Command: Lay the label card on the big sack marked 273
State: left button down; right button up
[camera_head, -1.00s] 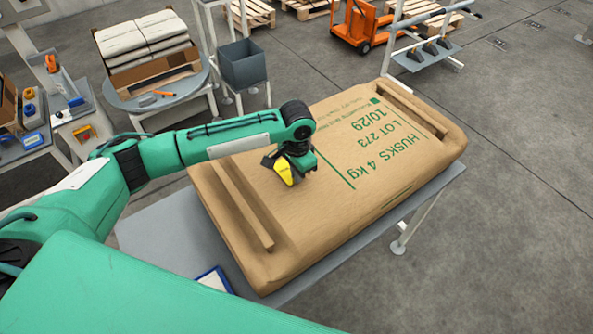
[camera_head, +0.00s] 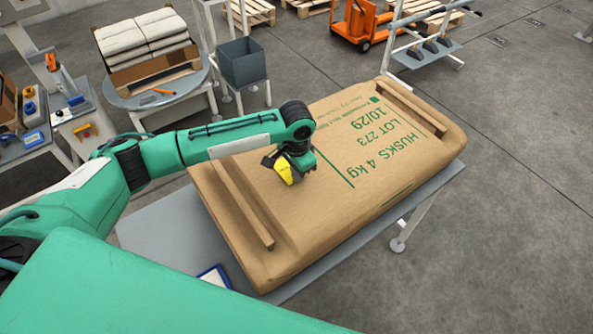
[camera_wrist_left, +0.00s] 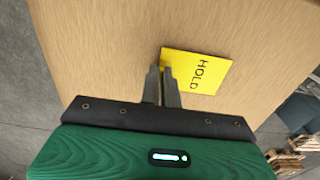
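The big sack (camera_head: 330,205) is brown paper, printed in green with HUSKS 4 kg, LOT 273 and 10/29. It lies flat on a grey table. The yellow label card (camera_head: 284,171) is at my left gripper (camera_head: 289,177), over the left-middle part of the sack's top. In the left wrist view the card (camera_wrist_left: 208,66) reads HOLD, and the left gripper's fingers (camera_wrist_left: 163,72) are close together on its edge. The sack's surface (camera_wrist_left: 110,45) fills most of the background there. Whether the card touches the sack I cannot tell. My right gripper is out of view.
The grey table (camera_head: 160,240) has bare room left of the sack, with a blue-edged item (camera_head: 216,279) at its front. A grey bin (camera_head: 242,64), a round table with white sacks (camera_head: 145,35) and an orange pallet truck (camera_head: 360,25) stand behind.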

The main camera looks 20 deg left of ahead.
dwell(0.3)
pick_arm(q)
jog(key=c, duration=1.6)
grip_release()
jog(key=shift+o, duration=0.2)
jog(key=shift+r, duration=0.55)
notch_tip(320, 180, up, 13)
jog(key=b, duration=0.3)
jog(key=shift+f, duration=0.15)
